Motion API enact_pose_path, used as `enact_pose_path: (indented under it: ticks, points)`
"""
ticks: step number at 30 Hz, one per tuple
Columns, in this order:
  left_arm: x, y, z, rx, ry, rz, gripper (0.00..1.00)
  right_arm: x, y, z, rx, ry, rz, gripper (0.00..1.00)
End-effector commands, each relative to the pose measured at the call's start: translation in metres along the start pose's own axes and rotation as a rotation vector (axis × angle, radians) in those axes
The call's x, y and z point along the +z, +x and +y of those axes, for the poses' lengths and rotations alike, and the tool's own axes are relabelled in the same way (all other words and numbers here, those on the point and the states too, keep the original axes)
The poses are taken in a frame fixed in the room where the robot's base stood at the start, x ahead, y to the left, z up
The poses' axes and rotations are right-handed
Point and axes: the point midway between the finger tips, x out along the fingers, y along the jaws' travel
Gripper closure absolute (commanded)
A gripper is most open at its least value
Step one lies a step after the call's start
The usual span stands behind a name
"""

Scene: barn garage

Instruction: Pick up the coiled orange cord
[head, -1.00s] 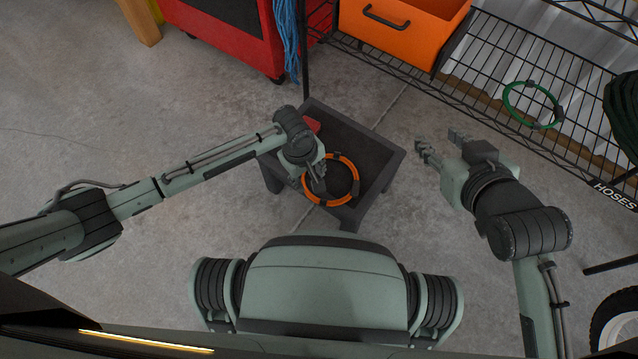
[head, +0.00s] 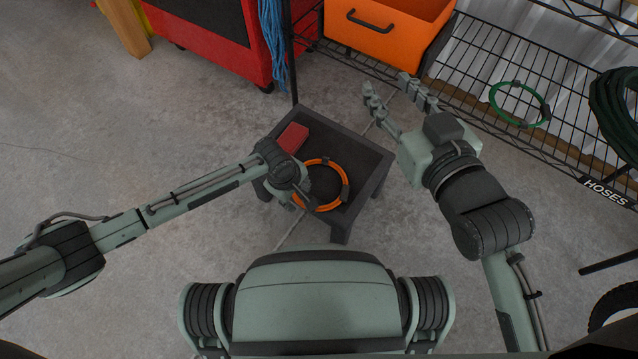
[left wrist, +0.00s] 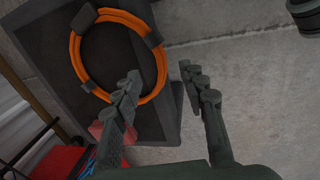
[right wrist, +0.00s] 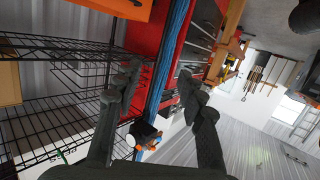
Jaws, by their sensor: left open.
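The coiled orange cord (head: 325,161) lies as a ring with dark ties on a low dark table (head: 372,158). My left gripper (head: 299,202) is over the left edge of the coil in the head view, mostly hidden by its own wrist. I cannot tell whether that finger touches the cord. My right gripper (head: 388,88) is open and empty, beyond the table's right side.
A red block (head: 293,138) lies on the table near its far left corner. Behind stand a red cabinet (head: 215,35), a hanging blue cord (head: 273,40), an orange bin (head: 385,32) and a wire rack with a green coil (head: 520,112). Floor left of the table is clear.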

Motion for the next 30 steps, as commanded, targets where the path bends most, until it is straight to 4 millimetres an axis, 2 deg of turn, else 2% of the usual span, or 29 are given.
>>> enact_pose_path:
  ticks: [3, 9, 13, 20, 30]
  points:
    - [0.000, 0.015, -0.001, 0.000, 0.001, 0.001, 0.58, -0.021, 0.000, -0.011, -0.023, 0.016, 0.114, 0.60]
    - [0.002, 0.030, -0.001, 0.000, 0.000, -0.001, 0.58, -0.053, -0.005, -0.023, -0.048, 0.038, 0.262, 0.60]
    - [0.002, 0.033, -0.001, 0.000, 0.000, -0.001, 0.58, -0.062, -0.007, -0.025, -0.053, 0.044, 0.302, 0.60]
    - [0.001, 0.033, -0.001, 0.000, 0.000, -0.001, 0.58, -0.063, -0.008, -0.026, -0.054, 0.044, 0.307, 0.60]
    - [0.001, 0.033, -0.001, 0.000, 0.001, -0.001, 0.99, -0.063, -0.008, -0.025, -0.054, 0.044, 0.306, 0.60]
